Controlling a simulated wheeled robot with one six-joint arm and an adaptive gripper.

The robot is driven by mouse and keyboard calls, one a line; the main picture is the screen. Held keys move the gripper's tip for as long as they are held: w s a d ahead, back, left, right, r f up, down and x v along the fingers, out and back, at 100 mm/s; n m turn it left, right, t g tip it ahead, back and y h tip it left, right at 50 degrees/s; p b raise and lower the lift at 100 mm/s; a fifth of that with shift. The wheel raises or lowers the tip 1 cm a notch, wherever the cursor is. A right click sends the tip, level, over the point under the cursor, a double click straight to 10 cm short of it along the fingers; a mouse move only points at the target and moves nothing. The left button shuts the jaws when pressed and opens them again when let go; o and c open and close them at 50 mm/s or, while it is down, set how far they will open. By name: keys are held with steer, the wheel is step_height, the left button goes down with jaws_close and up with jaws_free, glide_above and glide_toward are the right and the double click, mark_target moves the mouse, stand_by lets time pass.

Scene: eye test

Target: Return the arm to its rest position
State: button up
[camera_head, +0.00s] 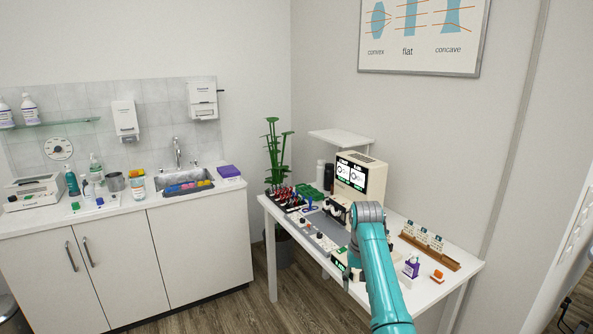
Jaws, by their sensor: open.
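My teal arm (380,275) rises from the bottom edge, with a grey joint (368,212) at its upper end. It reaches over the white table (425,292) at the right. My gripper cannot be made out; the arm beyond the grey joint is hidden. The joint overlaps the lower part of a cream eye-test device (352,202) with a black screen in this view. I cannot tell whether the arm touches anything on the table.
Lens racks (284,197) and a grey tray (322,226) fill the table's left side. A wooden card rack (430,250), purple bottle (412,267) and orange item (438,275) stand right of my arm. A counter with a sink (182,178) is at left; open floor (235,312) lies between.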

steer(key=s+f+t, duration=0.2)
steer(key=s+f, duration=0.3)
steer(key=f, duration=0.7)
steer(key=s+f+t, duration=0.1)
steer(key=s+f, duration=0.3)
steer(key=f, duration=0.7)
steer(key=s+f+t, duration=0.2)
steer(key=s+f, duration=0.4)
steer(key=s, duration=0.4)
steer(key=s+f+t, duration=0.2)
steer(key=s+f, duration=0.3)
steer(key=s, duration=0.5)
steer(key=s+d+r+t, duration=0.1)
steer(key=s+r+t, duration=0.15)
steer(key=s, duration=0.85)
steer(key=s+r+t, duration=0.1)
steer(key=s+r, duration=0.3)
steer(key=s, duration=0.6)
steer(key=s+r+t, duration=0.2)
steer(key=s+r, duration=0.5)
steer(key=r, duration=0.4)
steer(key=s+r+n+t, duration=0.1)
steer(key=s+r+t, duration=0.1)
steer(key=s+r, duration=0.6)
step_height(320, 180, up, 4)
steer(key=shift+s+f, duration=0.1)
steer(key=shift+s, duration=0.2)
